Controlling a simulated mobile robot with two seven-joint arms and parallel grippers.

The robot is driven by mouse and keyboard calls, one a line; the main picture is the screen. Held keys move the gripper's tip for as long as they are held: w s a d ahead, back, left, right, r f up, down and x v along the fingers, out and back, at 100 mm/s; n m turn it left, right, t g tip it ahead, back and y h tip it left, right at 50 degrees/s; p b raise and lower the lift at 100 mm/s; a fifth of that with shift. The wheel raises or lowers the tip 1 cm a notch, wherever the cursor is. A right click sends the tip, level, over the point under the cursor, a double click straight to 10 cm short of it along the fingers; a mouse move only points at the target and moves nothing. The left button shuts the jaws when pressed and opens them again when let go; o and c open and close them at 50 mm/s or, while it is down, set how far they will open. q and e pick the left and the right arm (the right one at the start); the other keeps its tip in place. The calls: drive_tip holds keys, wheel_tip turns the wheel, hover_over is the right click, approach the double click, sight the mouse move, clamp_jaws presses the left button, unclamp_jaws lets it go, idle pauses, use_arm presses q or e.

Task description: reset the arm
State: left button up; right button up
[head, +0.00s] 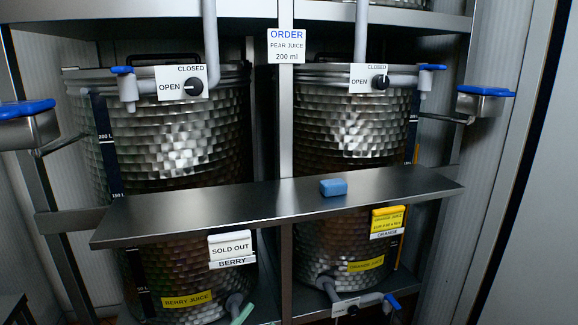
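Neither of my grippers shows in the head view, and no arm of mine can be made out. Two large metal juice tanks stand side by side, the left tank (180,135) labelled berry juice and the right tank (345,130) labelled orange juice. Each has a dial by an open/closed plate, the left dial (194,87) and the right dial (380,82). A blue block (333,187) lies on the metal shelf (215,205) that runs across the front of the tanks.
An order sign (286,46) reads pear juice, 200 ml. A sold out sign (230,246) hangs below the shelf, with a yellow tag (387,219) to its right. Blue-topped metal boxes stick out on brackets at left (28,130) and right (484,104). Most of the shelf is bare.

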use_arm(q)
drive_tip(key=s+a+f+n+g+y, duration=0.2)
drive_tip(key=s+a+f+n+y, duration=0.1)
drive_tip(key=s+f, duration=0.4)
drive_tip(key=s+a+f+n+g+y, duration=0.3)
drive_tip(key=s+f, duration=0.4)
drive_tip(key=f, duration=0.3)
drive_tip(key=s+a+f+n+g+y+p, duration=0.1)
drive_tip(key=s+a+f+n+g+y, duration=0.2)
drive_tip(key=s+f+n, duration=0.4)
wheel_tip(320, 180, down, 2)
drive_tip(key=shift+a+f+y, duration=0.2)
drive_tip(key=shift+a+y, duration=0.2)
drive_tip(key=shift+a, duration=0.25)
